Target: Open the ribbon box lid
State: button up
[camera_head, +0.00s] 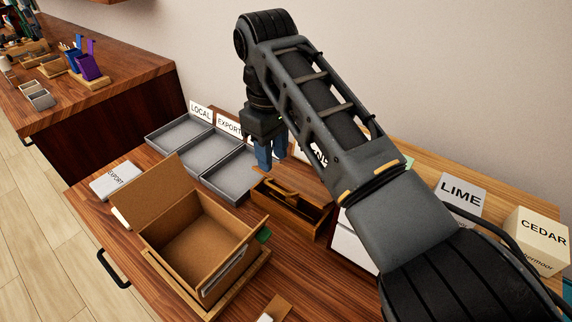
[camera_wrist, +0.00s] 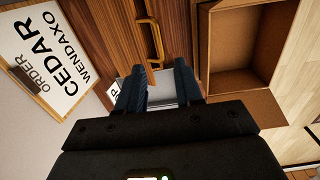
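A low brown wooden box (camera_head: 292,220) with a handle bar (camera_head: 278,189) on top stands mid-table in the head view; no label reading ribbon is legible. In the wrist view a similar wooden surface (camera_wrist: 118,30) carries a yellowish handle (camera_wrist: 153,42), ahead of my fingers. My gripper (camera_head: 265,154) points down, above and behind the wooden box, apart from it. Its two blue fingers stand apart with nothing visible between them, also in the wrist view (camera_wrist: 159,88). My arm hides part of the table right of the box.
An open cardboard box (camera_head: 178,268) stands at front left. Grey trays (camera_head: 178,138) with LOCAL and EXPORT cards lie at the back. A framed CEDAR order card (camera_wrist: 45,52) shows in the wrist view.

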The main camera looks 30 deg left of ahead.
aim_at(274, 186)
jog(key=shift+f+p, duration=0.45)
jog(key=shift+f, duration=3.4)
grip_shut()
